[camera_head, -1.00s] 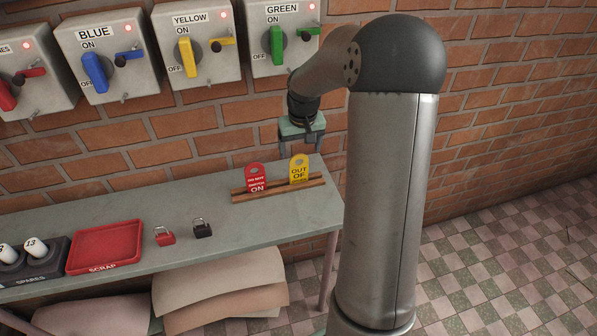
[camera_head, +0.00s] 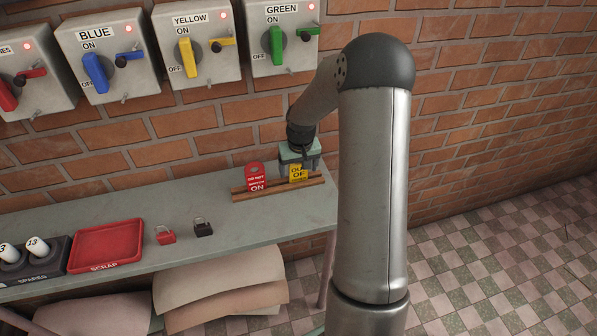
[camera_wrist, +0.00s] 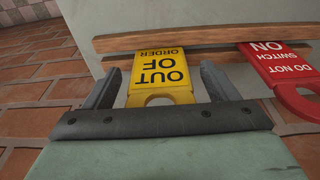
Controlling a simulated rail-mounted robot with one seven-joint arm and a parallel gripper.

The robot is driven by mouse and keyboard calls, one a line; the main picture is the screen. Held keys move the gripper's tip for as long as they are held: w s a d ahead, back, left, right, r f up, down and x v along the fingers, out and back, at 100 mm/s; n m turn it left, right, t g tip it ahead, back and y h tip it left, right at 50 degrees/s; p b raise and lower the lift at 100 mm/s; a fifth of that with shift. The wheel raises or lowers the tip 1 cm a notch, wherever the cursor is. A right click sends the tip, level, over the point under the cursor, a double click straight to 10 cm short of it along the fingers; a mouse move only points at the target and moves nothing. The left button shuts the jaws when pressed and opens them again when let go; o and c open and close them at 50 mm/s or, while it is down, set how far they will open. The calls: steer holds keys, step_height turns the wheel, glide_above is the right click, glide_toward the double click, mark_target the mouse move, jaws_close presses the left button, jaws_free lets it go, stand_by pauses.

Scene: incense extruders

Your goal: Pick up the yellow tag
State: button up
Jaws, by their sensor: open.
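The yellow tag (camera_head: 298,173) reads "OUT OF ORDER" and stands upright in a wooden rack (camera_head: 240,196) on the shelf. Its top is hidden behind my gripper (camera_head: 299,166) in the head view. In the wrist view the yellow tag (camera_wrist: 160,72) lies between the two fingers of my gripper (camera_wrist: 160,82). The fingers are open, one on each side of the tag, with gaps showing at both sides. The tag's holed end faces the gripper's palm.
A red tag (camera_head: 256,178) stands in the same rack, left of the yellow one; it also shows in the wrist view (camera_wrist: 280,68). Two padlocks, red (camera_head: 165,235) and black (camera_head: 203,227), and a red scrap tray (camera_head: 138,240) are further left. A brick wall with switch boxes (camera_head: 196,50) rises behind.

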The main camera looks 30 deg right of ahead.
steer(key=c, duration=1.1)
steer(key=shift+o, duration=0.2)
steer(key=shift+r, duration=0.15)
